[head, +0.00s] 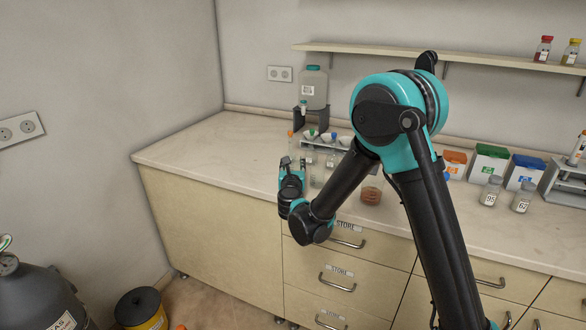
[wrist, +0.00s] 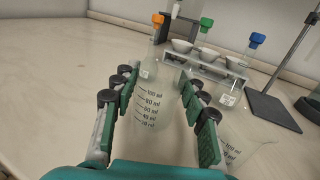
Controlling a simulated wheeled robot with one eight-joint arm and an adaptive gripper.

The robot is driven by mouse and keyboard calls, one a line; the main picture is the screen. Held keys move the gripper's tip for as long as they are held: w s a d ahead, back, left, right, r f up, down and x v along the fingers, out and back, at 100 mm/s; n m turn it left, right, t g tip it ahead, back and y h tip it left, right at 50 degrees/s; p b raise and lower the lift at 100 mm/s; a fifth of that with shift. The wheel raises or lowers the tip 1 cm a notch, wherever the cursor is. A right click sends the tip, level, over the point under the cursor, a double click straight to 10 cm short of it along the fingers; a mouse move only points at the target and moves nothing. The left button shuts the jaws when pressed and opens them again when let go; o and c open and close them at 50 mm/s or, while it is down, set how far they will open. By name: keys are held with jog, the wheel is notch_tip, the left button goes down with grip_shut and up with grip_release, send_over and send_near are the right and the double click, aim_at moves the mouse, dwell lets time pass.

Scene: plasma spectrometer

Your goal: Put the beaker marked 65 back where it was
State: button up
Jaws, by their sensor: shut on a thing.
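My gripper (wrist: 158,88) is shut on a clear glass beaker (wrist: 152,108) with dark millilitre marks, which stands upright between the green finger pads in the wrist view. I see no 65 on the side that shows. I cannot tell whether its base touches the counter. In the head view my gripper (head: 291,162) is over the counter, left of the rack with white bowls (head: 325,142). A second clear beaker (wrist: 243,150) stands right of my gripper in the wrist view, partly cut off by the frame; it also shows in the head view (head: 316,178).
A stand base (wrist: 272,110) is at right. The counter's left part (head: 205,150) is clear.

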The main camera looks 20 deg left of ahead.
jog(key=shift+f, duration=1)
jog(key=shift+f, duration=0.1)
jog(key=o, duration=1.2)
jog(key=shift+s, duration=0.1)
jog(key=v, duration=1.1)
jog(key=shift+s+d, duration=0.15)
jog(key=shift+s, duration=0.2)
